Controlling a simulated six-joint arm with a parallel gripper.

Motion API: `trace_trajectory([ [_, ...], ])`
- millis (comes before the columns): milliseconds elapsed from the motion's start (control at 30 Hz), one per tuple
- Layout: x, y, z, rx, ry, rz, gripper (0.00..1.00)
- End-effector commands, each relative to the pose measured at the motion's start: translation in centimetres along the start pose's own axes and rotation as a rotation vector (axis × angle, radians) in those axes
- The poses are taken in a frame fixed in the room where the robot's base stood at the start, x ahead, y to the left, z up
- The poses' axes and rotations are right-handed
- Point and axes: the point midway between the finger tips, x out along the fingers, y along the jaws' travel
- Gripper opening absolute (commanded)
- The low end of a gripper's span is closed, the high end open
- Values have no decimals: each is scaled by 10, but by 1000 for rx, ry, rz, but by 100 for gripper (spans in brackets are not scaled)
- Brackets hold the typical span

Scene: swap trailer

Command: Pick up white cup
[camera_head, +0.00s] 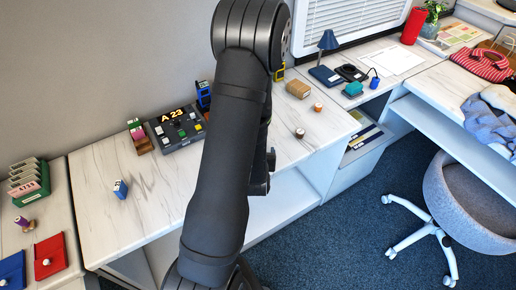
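I cannot make out a clear white cup in the camera_head view. Two small round pieces, a nearer one (300,133) and a farther one (318,107), stand on the white marble-look counter (232,160), right of my arm. They are pale with brown or orange parts, and too small to tell whether either is a cup. My dark arm rises through the middle of the picture and hides part of the counter. My gripper's fingers do not show.
A grey chair (470,205) is at right. The counter's front left is mostly clear.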

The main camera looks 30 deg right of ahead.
Motion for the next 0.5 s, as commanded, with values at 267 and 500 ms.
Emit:
trace_trajectory([
  [267, 24, -2, -2, 0, 0, -1, 78],
  [500, 56, -2, -4, 0, -1, 0, 78],
])
